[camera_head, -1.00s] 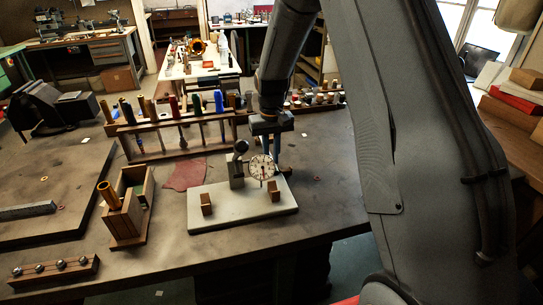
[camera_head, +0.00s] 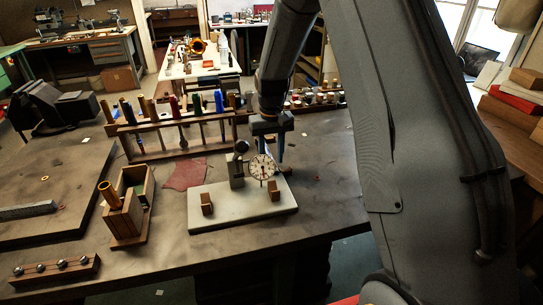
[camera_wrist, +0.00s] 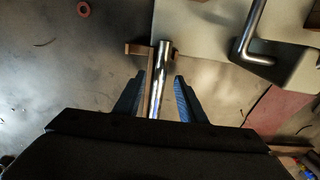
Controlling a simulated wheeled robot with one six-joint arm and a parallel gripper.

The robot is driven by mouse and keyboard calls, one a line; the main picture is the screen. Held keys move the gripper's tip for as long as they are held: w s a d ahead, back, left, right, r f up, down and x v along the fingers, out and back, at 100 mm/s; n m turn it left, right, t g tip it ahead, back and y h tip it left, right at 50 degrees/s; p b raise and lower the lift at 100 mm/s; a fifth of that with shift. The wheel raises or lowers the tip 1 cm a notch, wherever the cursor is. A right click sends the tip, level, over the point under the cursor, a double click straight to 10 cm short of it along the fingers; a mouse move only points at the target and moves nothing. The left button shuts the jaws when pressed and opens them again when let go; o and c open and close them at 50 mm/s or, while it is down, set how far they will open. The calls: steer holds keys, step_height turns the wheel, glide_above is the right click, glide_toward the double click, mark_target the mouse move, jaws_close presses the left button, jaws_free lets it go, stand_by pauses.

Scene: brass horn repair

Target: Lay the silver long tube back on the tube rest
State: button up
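The silver long tube (camera_wrist: 164,70) shows in the wrist view as a shiny rod running between my two fingers. My gripper (camera_wrist: 160,88) is open, with a finger on each side of the tube and gaps between them and it. A narrow brown wooden piece with a crosspiece (camera_wrist: 136,49) lies along the tube's left side; it looks like the tube rest, but most of it is hidden. In the head view my gripper (camera_head: 270,152) points down behind the dial gauge, and the tube is hard to make out there.
A pale plate (camera_head: 235,217) with two wooden blocks and a dial gauge (camera_head: 262,167) stands just in front of my gripper. A tool rack (camera_head: 180,135) and a wooden box (camera_head: 127,205) are to the left.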

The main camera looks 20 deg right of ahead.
steer(key=shift+r, duration=0.1)
steer(key=shift+r+b, duration=1.2)
steer(key=shift+r, duration=2.6)
